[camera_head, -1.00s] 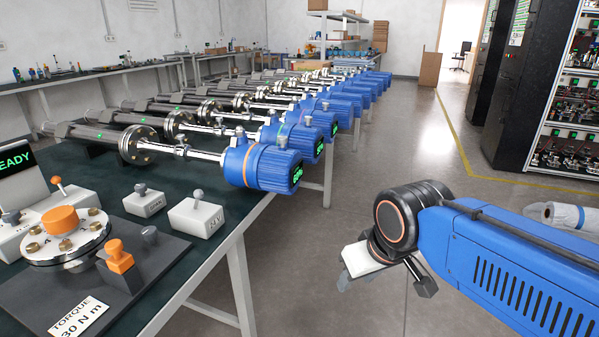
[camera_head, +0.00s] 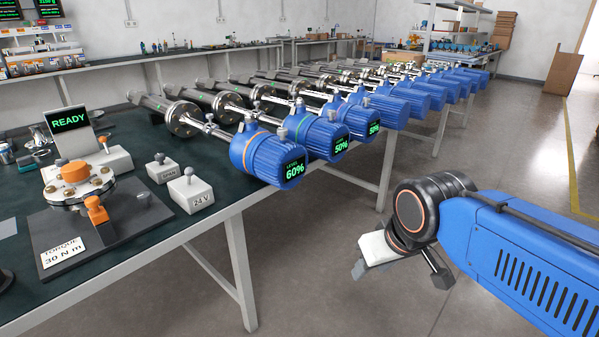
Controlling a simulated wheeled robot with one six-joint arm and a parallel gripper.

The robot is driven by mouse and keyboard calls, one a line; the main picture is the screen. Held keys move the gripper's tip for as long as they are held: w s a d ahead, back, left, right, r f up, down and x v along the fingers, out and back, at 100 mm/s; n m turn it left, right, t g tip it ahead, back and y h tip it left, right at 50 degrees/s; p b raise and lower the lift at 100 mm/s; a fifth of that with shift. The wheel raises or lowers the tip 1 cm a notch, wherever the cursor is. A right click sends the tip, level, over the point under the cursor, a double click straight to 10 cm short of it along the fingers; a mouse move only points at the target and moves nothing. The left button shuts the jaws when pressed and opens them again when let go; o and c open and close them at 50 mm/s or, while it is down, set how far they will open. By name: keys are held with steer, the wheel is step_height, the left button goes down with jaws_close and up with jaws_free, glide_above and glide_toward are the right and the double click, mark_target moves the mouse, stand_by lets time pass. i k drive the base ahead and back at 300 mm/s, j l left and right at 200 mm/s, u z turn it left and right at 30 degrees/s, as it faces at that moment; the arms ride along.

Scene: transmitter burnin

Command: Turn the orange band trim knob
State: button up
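The nearest blue transmitter (camera_head: 275,162) lies along the bench and shows LEVEL 60% on its end display. It has an orange band (camera_head: 250,148) around its housing. A small grey knob (camera_head: 282,134) stands on top of the housing near the display end, and another grey fitting (camera_head: 248,123) stands farther back; I cannot tell which is the trim knob. My gripper (camera_head: 374,258) hangs low over the floor, to the right of the bench and well apart from the transmitter. It is partly turned away, so its fingers are unclear. Nothing shows held in it.
Several similar transmitters (camera_head: 405,103) run back along the bench (camera_head: 235,210). At the left stand a READY display (camera_head: 68,121), a flange with an orange cap (camera_head: 75,172), a TORQUE 30 N m plate (camera_head: 64,250) and a 24 V switch box (camera_head: 191,194). The floor (camera_head: 330,285) before the bench is clear.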

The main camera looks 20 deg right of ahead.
mark_target(282, 132)
steer(key=i+l+u, duration=0.4)
steer(key=l, duration=0.2)
steer(key=i+l+u, duration=0.2)
steer(key=l, duration=0.15)
steer(key=i+l+u, duration=0.2)
steer(key=l, duration=0.15)
steer(key=l+u, duration=0.2)
steer(key=l, duration=0.2)
steer(key=i, duration=0.05)
